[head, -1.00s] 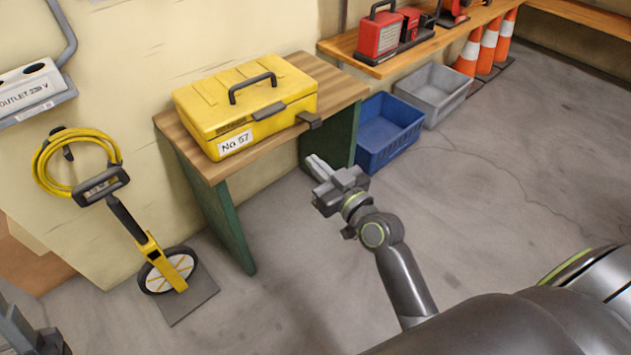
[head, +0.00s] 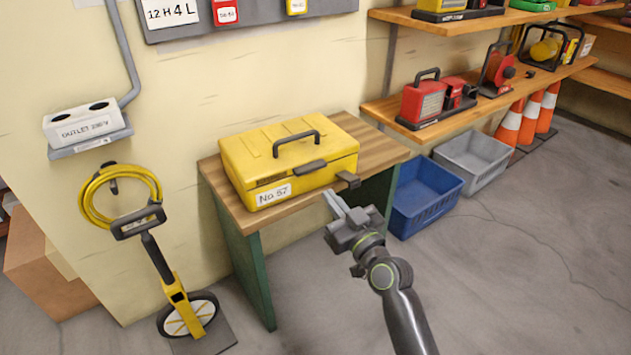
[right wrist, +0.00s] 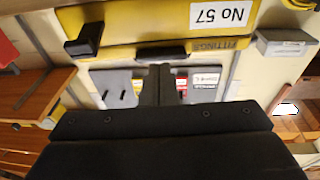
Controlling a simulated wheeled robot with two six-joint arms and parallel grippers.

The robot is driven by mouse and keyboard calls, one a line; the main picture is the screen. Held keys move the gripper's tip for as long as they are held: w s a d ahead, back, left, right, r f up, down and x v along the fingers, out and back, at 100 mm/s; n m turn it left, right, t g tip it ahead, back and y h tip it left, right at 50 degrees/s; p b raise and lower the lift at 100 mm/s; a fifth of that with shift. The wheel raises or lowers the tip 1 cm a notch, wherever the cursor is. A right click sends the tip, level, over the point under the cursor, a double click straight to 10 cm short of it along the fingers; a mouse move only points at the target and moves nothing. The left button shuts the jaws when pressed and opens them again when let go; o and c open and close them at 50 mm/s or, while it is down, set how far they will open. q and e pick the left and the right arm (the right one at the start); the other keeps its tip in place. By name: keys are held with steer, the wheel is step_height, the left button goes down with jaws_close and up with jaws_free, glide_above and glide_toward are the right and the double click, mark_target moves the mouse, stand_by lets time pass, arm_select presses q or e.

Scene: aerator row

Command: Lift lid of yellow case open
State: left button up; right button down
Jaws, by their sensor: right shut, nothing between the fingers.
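The yellow case (head: 285,165) sits on a small wooden-topped table with its lid shut. It has a dark carry handle (head: 296,142) on top, a dark latch (head: 310,167) at the front lid edge and a "No 57" label. A dark tab (head: 348,180) sticks out near its front right corner. My right gripper (head: 335,203) is in front of the case, below the tab and apart from it, shut and empty. In the right wrist view the case front (right wrist: 150,22) appears upside down beyond the shut fingers (right wrist: 158,84). My left gripper is not in view.
The table (head: 213,178) has green legs. A blue crate (head: 428,195) and a grey crate (head: 472,160) stand on the floor to the right, with traffic cones (head: 510,125) beyond. A yellow measuring wheel (head: 180,300) stands at left. The floor around my right arm is clear.

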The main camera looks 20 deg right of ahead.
mark_target(313, 171)
steer(key=shift+f+b+x, duration=0.15)
steer(key=shift+f+x, duration=0.05)
steer(key=shift+x, duration=1.05)
steer(key=shift+f+b+x, duration=0.15)
steer(key=shift+f+x, duration=0.05)
steer(key=shift+x, duration=1)
steer(key=shift+f+b+x, duration=0.15)
steer(key=shift+x, duration=1.1)
steer(key=shift+w+r, duration=0.1)
steer(key=shift+r+p, duration=1.05)
steer(key=shift+w+r+p, duration=0.2)
steer(key=shift+r+p, duration=0.95)
steer(key=shift+r, duration=0.25)
